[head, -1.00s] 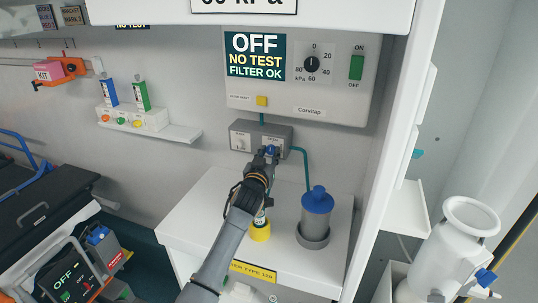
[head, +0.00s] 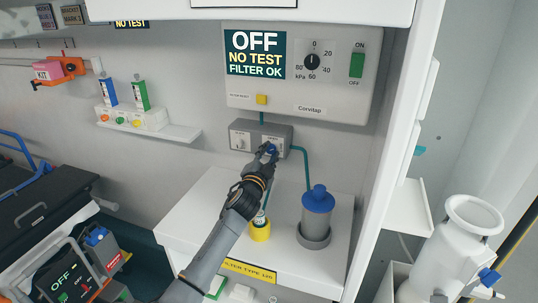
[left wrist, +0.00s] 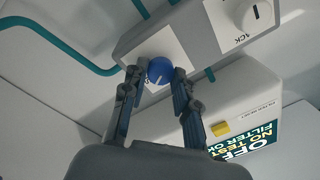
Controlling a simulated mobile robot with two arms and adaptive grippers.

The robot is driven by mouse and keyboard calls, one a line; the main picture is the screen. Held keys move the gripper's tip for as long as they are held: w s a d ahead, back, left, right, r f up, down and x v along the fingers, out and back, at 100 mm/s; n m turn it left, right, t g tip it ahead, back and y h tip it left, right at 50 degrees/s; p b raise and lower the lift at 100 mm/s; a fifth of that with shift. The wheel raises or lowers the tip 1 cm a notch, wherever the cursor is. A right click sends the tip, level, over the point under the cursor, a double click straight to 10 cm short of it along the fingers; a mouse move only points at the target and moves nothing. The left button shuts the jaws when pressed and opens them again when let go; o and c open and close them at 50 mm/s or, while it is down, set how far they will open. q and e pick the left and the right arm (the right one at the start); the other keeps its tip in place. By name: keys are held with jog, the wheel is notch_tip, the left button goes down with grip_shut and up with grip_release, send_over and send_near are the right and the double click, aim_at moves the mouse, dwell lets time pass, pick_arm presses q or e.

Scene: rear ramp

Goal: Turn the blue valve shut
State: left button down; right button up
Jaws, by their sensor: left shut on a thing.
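The blue valve (left wrist: 160,71) is a round knob with a pale mark on its face, on a white label of the grey valve box (head: 241,136). My left gripper (left wrist: 155,77) has its two fingertips on either side of the knob, shut on it. In the head view my left gripper (head: 268,150) reaches up to the right half of the box and hides most of the knob. My right gripper is in neither view.
A white-grey knob (left wrist: 249,14) sits beside it on the same box. The panel (head: 300,75) above reads OFF, NO TEST, FILTER OK. A blue-capped canister (head: 317,215) stands on the white counter (head: 205,215) below. A teal pipe (head: 306,170) runs from the box.

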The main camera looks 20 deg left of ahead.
pick_arm(q)
jog(key=m, duration=0.5)
jog(key=shift+f+h, duration=0.15)
jog(key=shift+h, duration=0.25)
jog(key=shift+m, duration=0.4)
jog(key=c, duration=1)
grip_release()
jog(key=shift+s, duration=0.1)
jog(key=shift+s, duration=0.25)
jog(key=s, duration=0.7)
jog(key=s+f, duration=0.1)
jog(key=s, duration=0.3)
jog(key=shift+s+a, duration=0.15)
jog(key=shift+a, duration=0.05)
